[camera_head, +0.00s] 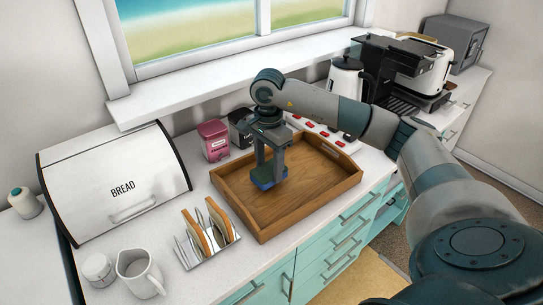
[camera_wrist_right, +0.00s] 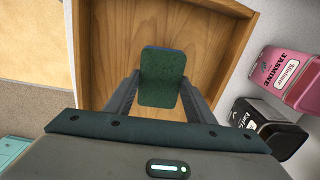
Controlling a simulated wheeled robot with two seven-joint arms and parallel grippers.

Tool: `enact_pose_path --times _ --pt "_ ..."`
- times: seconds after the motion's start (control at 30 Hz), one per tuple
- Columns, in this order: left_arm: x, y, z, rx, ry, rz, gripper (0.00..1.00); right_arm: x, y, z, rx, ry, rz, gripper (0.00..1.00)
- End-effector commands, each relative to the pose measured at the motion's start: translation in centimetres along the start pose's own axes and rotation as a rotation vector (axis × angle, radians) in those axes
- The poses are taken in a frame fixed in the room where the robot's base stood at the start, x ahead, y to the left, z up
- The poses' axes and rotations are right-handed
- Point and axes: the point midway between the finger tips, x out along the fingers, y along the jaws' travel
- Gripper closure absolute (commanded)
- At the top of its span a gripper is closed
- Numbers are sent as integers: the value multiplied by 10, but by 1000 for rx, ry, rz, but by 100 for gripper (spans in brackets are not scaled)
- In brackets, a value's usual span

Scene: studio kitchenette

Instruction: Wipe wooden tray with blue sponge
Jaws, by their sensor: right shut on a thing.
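The wooden tray (camera_head: 314,204) lies on the white counter in the middle of the head view, with its raised rim around a bare floor; part of it also shows in the right wrist view (camera_wrist_right: 215,35). My right gripper (camera_head: 270,170) points down inside the tray, towards its left back part. It is shut on the blue sponge (camera_head: 265,183), which has a green face and blue edge. In the right wrist view the sponge's green side (camera_wrist_right: 162,78) sits between the fingers. The sponge is low over the tray floor; I cannot tell whether it touches. My left gripper is not in view.
A toast rack (camera_head: 206,236) stands close to the tray's left side. A bread bin (camera_head: 115,182), a pitcher (camera_head: 138,271) and a jar (camera_head: 98,270) stand further left. A pink tin (camera_head: 213,141) and a black tin (camera_head: 240,128) stand behind the tray. A coffee machine (camera_head: 385,75) is back right.

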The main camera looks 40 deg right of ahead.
Motion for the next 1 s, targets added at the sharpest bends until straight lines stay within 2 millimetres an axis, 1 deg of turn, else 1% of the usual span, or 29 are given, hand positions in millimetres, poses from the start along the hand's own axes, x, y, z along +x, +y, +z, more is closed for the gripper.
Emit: enact_pose_path --times 0.03,0.1,0.23,0.5,0.63,1.0 --pt "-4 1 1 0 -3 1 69 -8 0 -1 2 1 -2 75" --pt "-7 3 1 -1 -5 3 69 -14 0 -2 4 1 -3 75" --pt "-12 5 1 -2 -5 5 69 -26 2 -4 7 0 -4 75" --pt "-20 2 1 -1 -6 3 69 -47 5 -7 13 1 -3 75" --pt "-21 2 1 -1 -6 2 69 -50 5 -8 14 1 -3 75" --pt "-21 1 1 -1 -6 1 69 -50 5 -7 14 0 -2 75"
